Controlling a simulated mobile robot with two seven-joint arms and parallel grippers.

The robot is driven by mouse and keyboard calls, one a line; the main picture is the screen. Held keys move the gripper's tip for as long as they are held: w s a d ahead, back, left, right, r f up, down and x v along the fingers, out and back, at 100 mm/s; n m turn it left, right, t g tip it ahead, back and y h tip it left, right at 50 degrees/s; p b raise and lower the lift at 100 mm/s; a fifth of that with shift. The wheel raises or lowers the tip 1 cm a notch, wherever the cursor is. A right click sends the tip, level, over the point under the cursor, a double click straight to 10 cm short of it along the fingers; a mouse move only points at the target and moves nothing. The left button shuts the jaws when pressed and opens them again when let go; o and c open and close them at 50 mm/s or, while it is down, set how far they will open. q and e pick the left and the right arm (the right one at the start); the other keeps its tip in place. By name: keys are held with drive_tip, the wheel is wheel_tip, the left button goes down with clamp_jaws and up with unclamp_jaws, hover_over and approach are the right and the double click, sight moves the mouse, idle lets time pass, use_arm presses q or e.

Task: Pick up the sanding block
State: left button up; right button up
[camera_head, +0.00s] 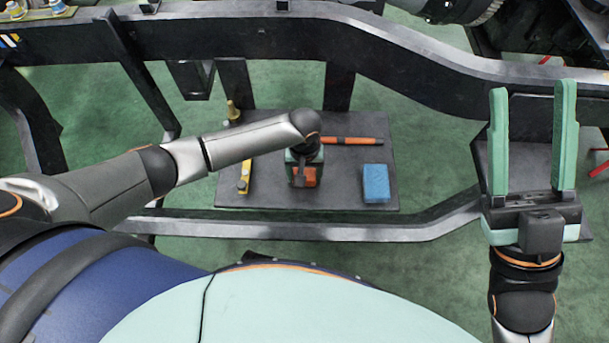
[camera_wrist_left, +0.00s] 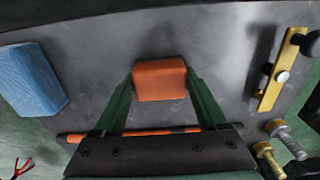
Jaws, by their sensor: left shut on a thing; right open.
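The orange block, which I take to be the sanding block, is on or just above a dark grey panel (camera_head: 340,195). It shows partly under my left gripper in the head view (camera_head: 307,179) and fully in the left wrist view (camera_wrist_left: 160,79). My left gripper (camera_head: 303,160) points down over the panel. Its two green fingers (camera_wrist_left: 160,88) are shut on the block's two sides. I cannot tell whether the block touches the panel. My right gripper (camera_head: 531,92) is open and empty, off to the right of the panel.
A blue block (camera_head: 376,183) lies on the panel's right side. An orange-handled rod (camera_head: 350,141) lies behind the orange block. A brass bar (camera_head: 244,177) and brass bolts (camera_head: 233,110) are at left. Dark chassis rails (camera_head: 290,231) run in front of and behind the panel.

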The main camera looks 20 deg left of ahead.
sight(305, 168)
use_arm(q)
drive_tip(key=c, duration=0.4)
